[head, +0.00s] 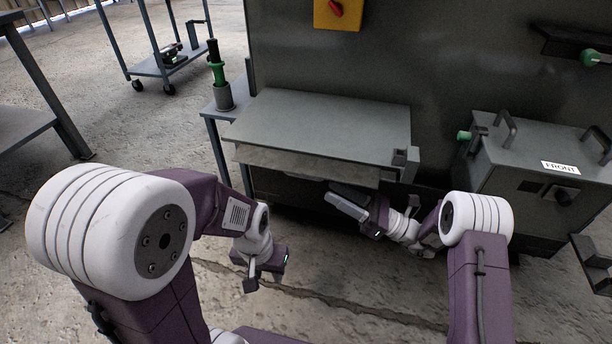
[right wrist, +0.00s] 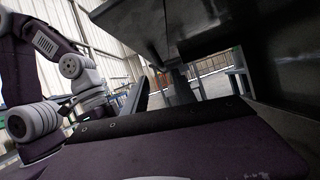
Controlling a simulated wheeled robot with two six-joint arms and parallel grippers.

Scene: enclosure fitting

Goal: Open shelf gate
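The shelf (head: 325,122) is a grey flat-topped unit in the middle of the head view, against a dark cabinet. A paler panel (head: 290,162) runs along its front edge and looks like the gate; it appears upright. A small block, perhaps a latch (head: 400,158), sits at the shelf's front right corner. My right gripper (head: 347,200) is low in front of the shelf, below the panel's right part; its fingers look parted and empty. In the right wrist view, the fingers (right wrist: 160,92) show below a dark overhanging edge. My left gripper (head: 258,276) hangs open and empty, left of the right one.
A grey box marked FRONT (head: 535,155) stands right of the shelf. A green-and-black tool in a holder (head: 221,82) stands at its left. A cart (head: 165,60) is at the back left.

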